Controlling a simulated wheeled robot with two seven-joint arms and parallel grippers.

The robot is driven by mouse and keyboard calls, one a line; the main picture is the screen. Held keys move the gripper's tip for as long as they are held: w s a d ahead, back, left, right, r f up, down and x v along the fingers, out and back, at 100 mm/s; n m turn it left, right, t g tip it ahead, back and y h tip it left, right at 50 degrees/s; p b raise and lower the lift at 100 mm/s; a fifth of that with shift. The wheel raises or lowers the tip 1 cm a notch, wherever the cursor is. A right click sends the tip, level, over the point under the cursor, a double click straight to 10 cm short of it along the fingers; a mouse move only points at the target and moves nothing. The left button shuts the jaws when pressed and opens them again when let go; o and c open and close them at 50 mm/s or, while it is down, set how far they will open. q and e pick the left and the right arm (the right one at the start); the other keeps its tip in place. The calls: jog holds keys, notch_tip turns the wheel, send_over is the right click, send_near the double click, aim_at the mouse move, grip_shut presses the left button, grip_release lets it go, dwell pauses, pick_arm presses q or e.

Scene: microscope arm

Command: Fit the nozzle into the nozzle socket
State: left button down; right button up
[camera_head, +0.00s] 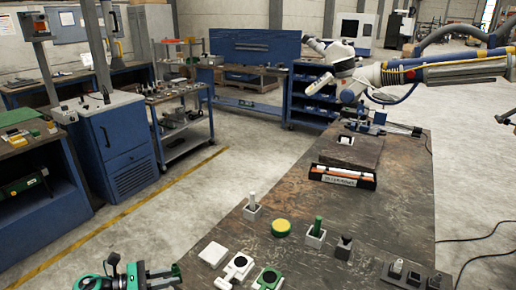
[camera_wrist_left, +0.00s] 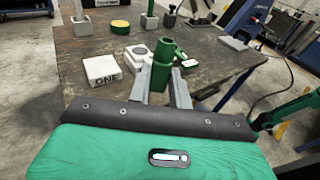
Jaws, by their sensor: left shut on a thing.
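My left gripper (camera_head: 168,274) is at the lower left of the head view, beside the table's near left edge. In the left wrist view its two grey fingers (camera_wrist_left: 162,92) are shut on a green stepped cylinder (camera_wrist_left: 163,62), which appears to be the nozzle. It stands roughly upright between the fingers. I cannot tell for certain which part is the nozzle socket. A white block with a round fitting (camera_head: 235,268) and a similar green-topped one (camera_head: 268,278) lie on the table to the gripper's right.
On the table (camera_head: 290,200) are a white block (camera_head: 213,254), a yellow disc (camera_head: 281,227), a block with a green peg (camera_head: 317,230), one with a white peg (camera_head: 252,208) and a dark block (camera_head: 343,248). Grey parts (camera_head: 398,270) lie at the right. A jointed arm (camera_head: 440,72) spans the back.

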pick_arm(q)
jog(key=a, duration=0.4)
jog(key=s+d+r+n+t+y, duration=0.3)
jog(key=s+d+r+t, duration=0.1)
jog(key=d+r, duration=0.3)
jog(key=s+a+f+n+t+y, duration=0.2)
jog(key=s+a+n+t+y, duration=0.3)
jog(key=s+a+n+y, duration=0.3)
jog(key=w+d+n+y, duration=0.1)
jog(key=d+n+y, duration=0.1)
jog(key=d, duration=0.6)
jog(key=shift+w+d+r+t+y, duration=0.2)
jog(key=shift+r+t+y, duration=0.1)
jog(key=shift+y, duration=0.6)
